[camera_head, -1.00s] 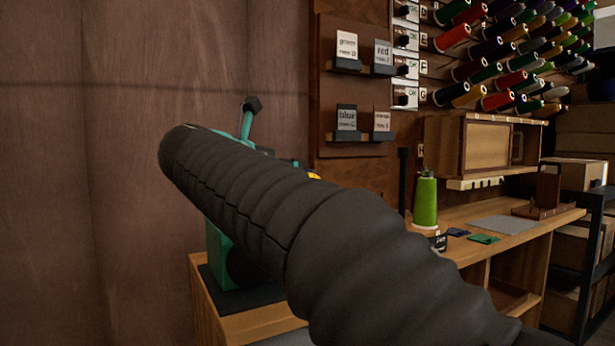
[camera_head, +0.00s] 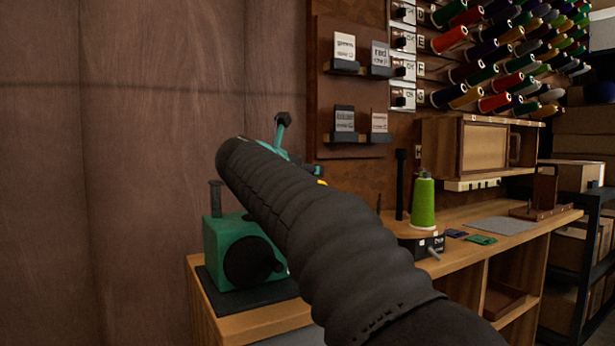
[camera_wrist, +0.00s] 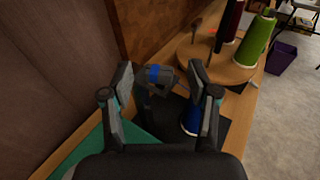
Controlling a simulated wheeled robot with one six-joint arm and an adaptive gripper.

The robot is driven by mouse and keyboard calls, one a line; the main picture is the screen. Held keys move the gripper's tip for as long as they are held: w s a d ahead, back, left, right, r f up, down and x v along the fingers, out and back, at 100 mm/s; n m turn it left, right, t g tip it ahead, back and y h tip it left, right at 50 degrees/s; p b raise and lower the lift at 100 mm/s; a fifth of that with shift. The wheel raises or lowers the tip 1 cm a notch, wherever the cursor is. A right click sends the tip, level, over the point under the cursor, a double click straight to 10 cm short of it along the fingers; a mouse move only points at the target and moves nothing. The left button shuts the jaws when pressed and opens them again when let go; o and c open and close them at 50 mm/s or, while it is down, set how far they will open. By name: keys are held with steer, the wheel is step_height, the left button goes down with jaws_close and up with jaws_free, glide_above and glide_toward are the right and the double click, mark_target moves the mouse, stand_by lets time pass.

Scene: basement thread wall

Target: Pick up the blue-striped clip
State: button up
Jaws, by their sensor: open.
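In the wrist view a grey clip with a bright blue stripe (camera_wrist: 155,74) shows between the two fingers of my gripper (camera_wrist: 161,70), near their tips. The fingers are spread apart, one to the left and one to the right of the clip. I cannot tell whether either finger touches it. The clip seems to sit on a dark upright part. In the head view my arm hides the clip and most of the gripper.
A blue cone (camera_wrist: 190,119) stands by the right finger. A round wooden stand (camera_wrist: 216,64) holds a green cone (camera_wrist: 256,38). A teal machine (camera_head: 223,242) sits on a black mat. A wooden wall (camera_wrist: 50,75) rises at left. A thread rack hangs on the wall.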

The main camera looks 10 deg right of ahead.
steer(key=c, duration=0.9)
steer(key=shift+r, duration=0.45)
step_height(320, 180, up, 4)
steer(key=shift+f+p, duration=0.1)
steer(key=shift+p, duration=1.15)
steer(key=s+d+r, duration=0.2)
steer(key=d, duration=0.1)
steer(key=s+d+r, duration=0.2)
steer(key=s+d, duration=0.1)
steer(key=s+d+r+p, duration=0.1)
steer(key=s+d+r, duration=0.1)
steer(key=d, duration=0.1)
steer(key=shift+s+r, duration=0.15)
steer(key=shift+s, duration=0.05)
